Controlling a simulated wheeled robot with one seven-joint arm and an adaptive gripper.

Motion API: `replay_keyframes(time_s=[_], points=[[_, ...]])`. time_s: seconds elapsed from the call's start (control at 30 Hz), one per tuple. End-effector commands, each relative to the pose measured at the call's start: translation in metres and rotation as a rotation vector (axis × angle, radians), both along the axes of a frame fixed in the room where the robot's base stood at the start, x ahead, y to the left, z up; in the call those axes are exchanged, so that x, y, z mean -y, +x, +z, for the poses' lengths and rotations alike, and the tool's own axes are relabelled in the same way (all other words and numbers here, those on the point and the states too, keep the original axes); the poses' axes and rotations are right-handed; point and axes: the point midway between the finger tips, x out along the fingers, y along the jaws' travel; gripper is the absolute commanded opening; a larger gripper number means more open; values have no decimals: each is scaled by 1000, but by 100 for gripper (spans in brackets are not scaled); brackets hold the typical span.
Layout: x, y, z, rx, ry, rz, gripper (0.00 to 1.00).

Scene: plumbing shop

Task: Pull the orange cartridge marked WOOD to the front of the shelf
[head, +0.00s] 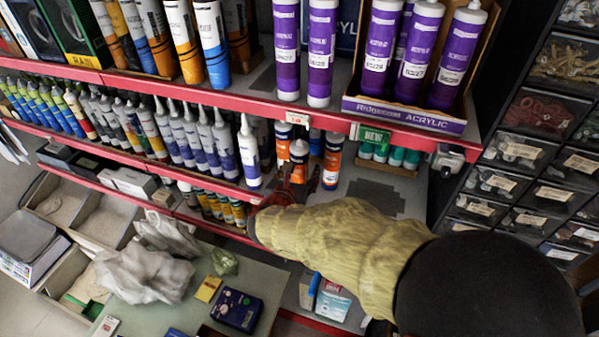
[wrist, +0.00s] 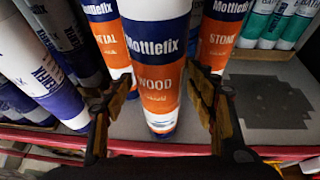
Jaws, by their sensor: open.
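The orange, white and blue cartridge marked WOOD (wrist: 160,85) stands upright in the middle of the wrist view, its base close to the red shelf edge. In the head view the WOOD cartridge (head: 298,151) is partly hidden behind my gripper. My gripper (head: 300,186) is open; in the wrist view its fingers (wrist: 162,92) stand on either side of the cartridge's lower part, with no clear contact visible. Similar cartridges marked STONE (wrist: 217,40) and one ending in "TAL" (wrist: 108,42) stand farther back at right and left.
A white and blue cartridge (head: 248,155) stands close on the left, near the front edge. Bare grey shelf (wrist: 265,105) lies to the right, with teal cartridges (head: 396,156) behind. The upper shelf's red edge (head: 330,122) and purple cartridges (head: 321,50) overhang.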

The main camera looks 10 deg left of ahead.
Motion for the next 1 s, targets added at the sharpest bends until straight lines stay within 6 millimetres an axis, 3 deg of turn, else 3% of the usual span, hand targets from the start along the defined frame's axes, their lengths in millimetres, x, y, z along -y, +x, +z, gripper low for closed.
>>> replay_keyframes(time_s=[0.27, 0.7, 1.0], points=[[-1, -9, 5, 1, 1, 1, 57], [-7, -86, 36, 1, 1, 4, 57], [-8, -110, 45, 0, 0, 1, 57]])
